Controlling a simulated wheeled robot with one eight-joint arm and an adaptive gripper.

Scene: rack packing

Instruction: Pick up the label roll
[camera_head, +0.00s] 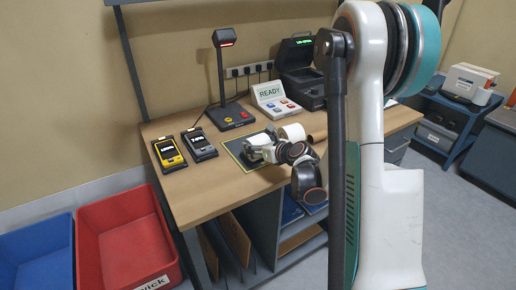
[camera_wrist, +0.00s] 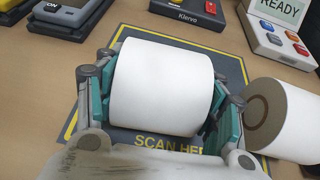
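A white label roll (camera_wrist: 163,88) lies between the two fingers of my gripper (camera_wrist: 165,95) in the wrist view, over the dark scan mat (camera_wrist: 165,142) with yellow edging. The left teal pad appears against one end of the roll. The right pad is very close to the other end, and I cannot tell whether it touches. Whether the roll rests on the mat or is raised is also unclear. In the head view, my gripper (camera_head: 259,149) is low over the mat (camera_head: 236,150), and its links partly hide the roll.
A second roll (camera_wrist: 286,118) with a brown core lies right of my gripper. A button panel with a READY sign (camera_head: 270,99), a scanner stand (camera_head: 225,85) and a black printer (camera_head: 300,75) stand behind. Two handheld devices (camera_head: 170,152) lie at left. Red (camera_head: 125,240) and blue (camera_head: 35,255) bins are lower left.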

